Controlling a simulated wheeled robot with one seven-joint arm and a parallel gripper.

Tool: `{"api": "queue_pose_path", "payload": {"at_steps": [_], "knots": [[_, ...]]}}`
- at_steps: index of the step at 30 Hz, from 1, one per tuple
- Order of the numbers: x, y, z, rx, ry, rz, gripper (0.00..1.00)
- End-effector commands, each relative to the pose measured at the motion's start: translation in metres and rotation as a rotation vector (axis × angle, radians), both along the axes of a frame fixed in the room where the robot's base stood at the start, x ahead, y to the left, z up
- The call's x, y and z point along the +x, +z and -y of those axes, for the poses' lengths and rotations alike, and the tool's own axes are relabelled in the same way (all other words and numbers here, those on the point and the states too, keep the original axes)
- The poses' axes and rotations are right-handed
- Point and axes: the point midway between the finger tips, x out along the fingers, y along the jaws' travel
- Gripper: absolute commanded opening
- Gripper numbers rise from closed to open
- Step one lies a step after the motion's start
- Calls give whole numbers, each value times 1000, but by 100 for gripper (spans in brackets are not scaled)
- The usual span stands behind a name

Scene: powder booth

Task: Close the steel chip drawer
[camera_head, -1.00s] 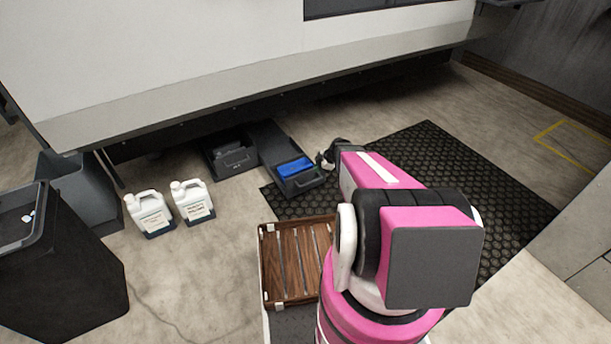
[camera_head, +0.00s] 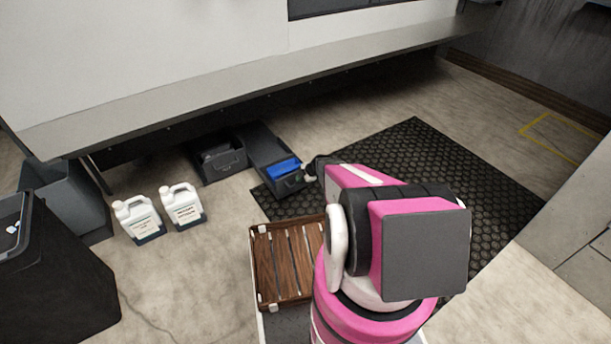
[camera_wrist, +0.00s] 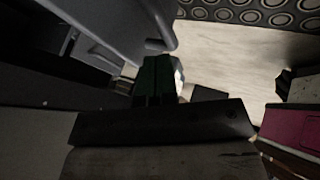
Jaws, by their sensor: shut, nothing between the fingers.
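Two dark grey drawers are under the machine. The right one (camera_head: 262,150) is pulled far out and holds a blue thing (camera_head: 284,168) near its front. The left one (camera_head: 224,160) has a handle on its front and stands out less. I cannot read which is the steel chip drawer. My gripper (camera_head: 312,172) is just right of the right drawer's front end; I cannot tell whether it touches. In the wrist view, my gripper's dark fingers (camera_wrist: 155,78) are together and empty, beside a grey drawer wall (camera_wrist: 115,22).
A black patterned mat (camera_head: 430,175) covers the floor to the right. Two white jugs (camera_head: 138,219) stand left of the drawers, with a grey bin (camera_head: 60,200) beyond. A wooden slatted tray (camera_head: 285,262) is in front. The machine's lower edge (camera_head: 240,92) overhangs the drawers.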

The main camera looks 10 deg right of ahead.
Motion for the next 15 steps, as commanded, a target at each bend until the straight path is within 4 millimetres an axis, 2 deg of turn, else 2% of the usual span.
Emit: {"api": "queue_pose_path", "payload": {"at_steps": [1,6,15], "knots": [[5,-9,-5,0,0,-1,0],[28,-6,-12,0,0,1,0],[40,-5,-17,0,-1,-1,0]]}}
